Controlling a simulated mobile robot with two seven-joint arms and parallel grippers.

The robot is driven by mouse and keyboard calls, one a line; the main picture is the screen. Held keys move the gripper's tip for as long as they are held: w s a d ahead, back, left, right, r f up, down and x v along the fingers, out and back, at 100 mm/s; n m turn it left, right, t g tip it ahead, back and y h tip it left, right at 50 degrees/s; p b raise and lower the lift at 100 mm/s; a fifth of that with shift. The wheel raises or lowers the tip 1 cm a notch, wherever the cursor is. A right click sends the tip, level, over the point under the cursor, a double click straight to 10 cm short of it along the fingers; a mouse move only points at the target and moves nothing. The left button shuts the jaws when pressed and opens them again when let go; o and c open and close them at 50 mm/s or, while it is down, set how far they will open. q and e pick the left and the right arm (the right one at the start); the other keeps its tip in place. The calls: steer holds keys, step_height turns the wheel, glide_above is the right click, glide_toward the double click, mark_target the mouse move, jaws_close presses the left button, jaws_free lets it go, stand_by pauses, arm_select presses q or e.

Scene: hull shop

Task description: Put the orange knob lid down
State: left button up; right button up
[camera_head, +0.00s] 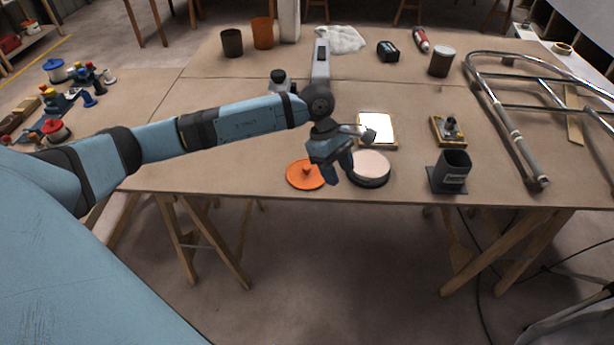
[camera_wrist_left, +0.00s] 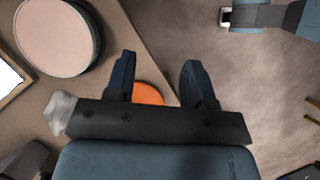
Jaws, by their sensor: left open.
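The orange knob lid (camera_head: 303,176) lies flat on the table near its front edge, with its small knob up. In the left wrist view, part of the orange lid (camera_wrist_left: 148,92) shows between and behind the finger bases; the rest is hidden by the gripper. My left gripper (camera_head: 339,177) is open just right of the lid, with nothing between its fingers. Its fingers (camera_wrist_left: 158,65) stand apart in the left wrist view. A round dark container with a pale pink top (camera_head: 370,165) stands right of the gripper.
A framed bright panel (camera_head: 377,128) lies behind the pink-topped container. A dark square holder (camera_head: 451,174) and a small yellow-based device (camera_head: 448,129) stand to the right. A bent metal rail frame (camera_head: 515,125) fills the right side. The table's front left is clear.

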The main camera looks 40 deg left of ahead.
arm_select(q)
steer(key=s+d+r+n+t+h, duration=0.1)
steer(key=s+d+n+t+h, duration=0.25)
steer(key=d+n+h, duration=0.45)
steer(key=s+d+r+n+t+h, duration=0.2)
steer(key=s+d+n+h, duration=0.35)
steer(key=d, duration=0.45)
steer(key=s+a+f+m+t+y, duration=0.2)
steer(key=s+a+f+m+y, duration=0.1)
steer(key=m, duration=0.7)
steer(key=s+a+f+m+t+y, duration=0.1)
steer(key=s+a+f+m+y, duration=0.3)
steer(key=f+m, duration=0.6)
steer(key=s+a+f+m+t+y, duration=0.2)
steer(key=s+a+f+m+y, duration=0.2)
steer(key=m, duration=0.8)
step_height(320, 180, down, 2)
steer(key=s+y, duration=0.2)
steer(key=y, duration=0.2)
steer(key=shift+s+f+t, duration=0.2)
steer(key=shift+s+t, duration=0.1)
steer(key=shift+t, duration=0.05)
